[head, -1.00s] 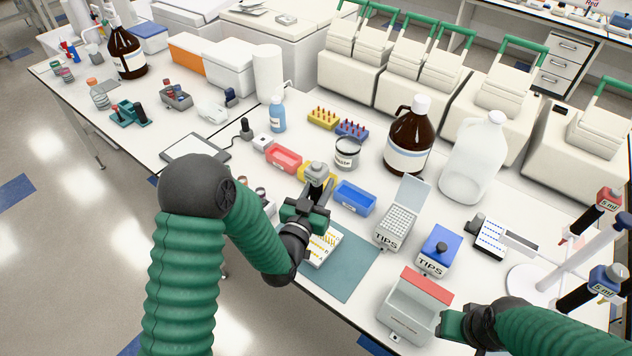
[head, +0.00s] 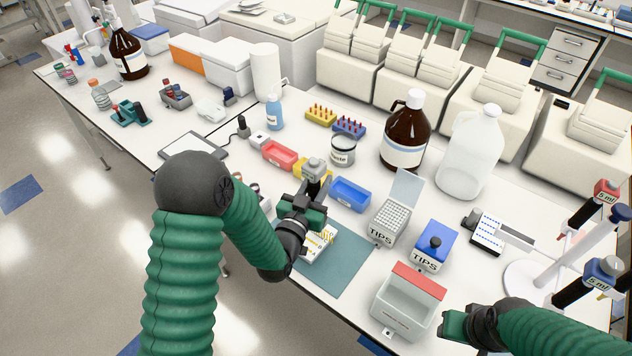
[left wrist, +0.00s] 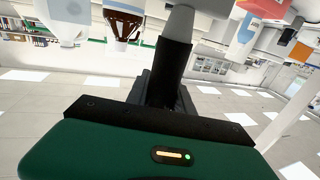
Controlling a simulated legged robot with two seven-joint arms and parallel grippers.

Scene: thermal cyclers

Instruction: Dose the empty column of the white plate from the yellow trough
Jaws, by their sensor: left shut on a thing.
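The yellow trough (head: 299,172) stands between a red and a blue trough, partly hidden behind the grey-topped tool. My left gripper (head: 316,195) is shut on this grey tool (head: 314,167), which looks like a pipette. In the left wrist view the black fingers close on its pale grey body (left wrist: 178,35). Its lower end is hidden in the head view, so I cannot tell whether it touches the trough. The white plate (head: 313,255) with yellow wells lies just in front, partly covered by the gripper. My right gripper (head: 447,326) is at the lower right; its jaws are unclear.
The red trough (head: 280,154) and blue trough (head: 351,195) flank the yellow one. An open tip box (head: 391,224), a blue-lidded tip box (head: 434,247) and a red-rimmed bin (head: 405,308) stand to the right. The teal mat (head: 345,270) has bare room.

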